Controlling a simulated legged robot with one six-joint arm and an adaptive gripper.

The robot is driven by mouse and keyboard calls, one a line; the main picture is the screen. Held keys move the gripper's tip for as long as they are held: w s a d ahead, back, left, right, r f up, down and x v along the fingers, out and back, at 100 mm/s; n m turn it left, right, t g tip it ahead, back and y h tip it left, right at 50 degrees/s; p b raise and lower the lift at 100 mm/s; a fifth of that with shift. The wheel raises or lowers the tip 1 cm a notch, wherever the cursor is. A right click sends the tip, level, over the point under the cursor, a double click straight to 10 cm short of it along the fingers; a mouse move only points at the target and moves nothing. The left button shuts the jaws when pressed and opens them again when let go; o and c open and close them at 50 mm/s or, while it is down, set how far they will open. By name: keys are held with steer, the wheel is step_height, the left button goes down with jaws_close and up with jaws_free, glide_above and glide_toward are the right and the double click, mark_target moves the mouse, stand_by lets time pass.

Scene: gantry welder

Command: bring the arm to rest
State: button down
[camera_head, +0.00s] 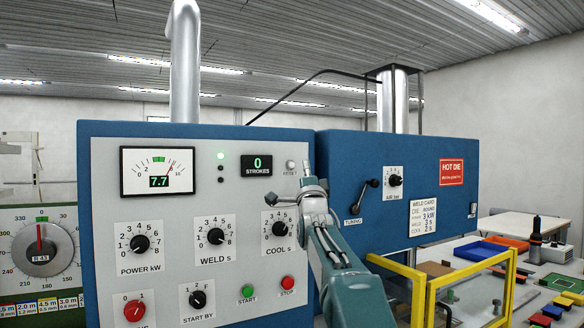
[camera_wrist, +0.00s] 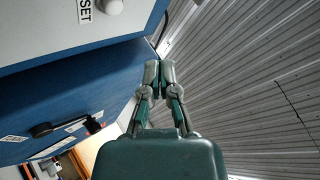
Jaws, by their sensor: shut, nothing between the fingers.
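My arm (camera_head: 345,285) rises from the lower middle of the head view, in front of the blue welder cabinet. My gripper (camera_head: 308,178) is at its upper end, close to the right edge of the control panel, by the reset button (camera_head: 291,167). In the wrist view my gripper (camera_wrist: 160,72) points toward the top of the picture. Its two fingers are together with nothing between them. The head view does not show whether the fingertips touch the panel.
The control panel (camera_head: 180,215) fills the left. The tuning lever (camera_head: 361,196) and hot die sign (camera_head: 451,172) are on the blue cabinet to the right. A yellow guard frame (camera_head: 460,272) stands at lower right, before a table with red (camera_head: 482,251) and blue (camera_head: 507,243) trays.

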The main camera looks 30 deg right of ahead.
steer(key=s+a+f+n+g+y, duration=0.4)
steer(key=s+a+f+n+g, duration=0.15)
steer(key=a+f, duration=0.35)
steer(key=s+a+f+n+g+y, duration=0.4)
steer(key=s+a+f+n, duration=0.1)
steer(key=s+a+f, duration=0.3)
steer(key=s+a+f+n+g, duration=0.3)
steer(key=s+f, duration=0.5)
steer(key=s+a+f+n+g+y, duration=0.1)
steer(key=s+a+f+n+g, duration=0.2)
steer(key=s+f, duration=0.5)
steer(key=s+a+f+n+g+y, duration=0.1)
steer(key=s+a+f+n+g, duration=0.2)
steer(key=s+f, duration=0.6)
steer(key=shift+f+n, duration=0.35)
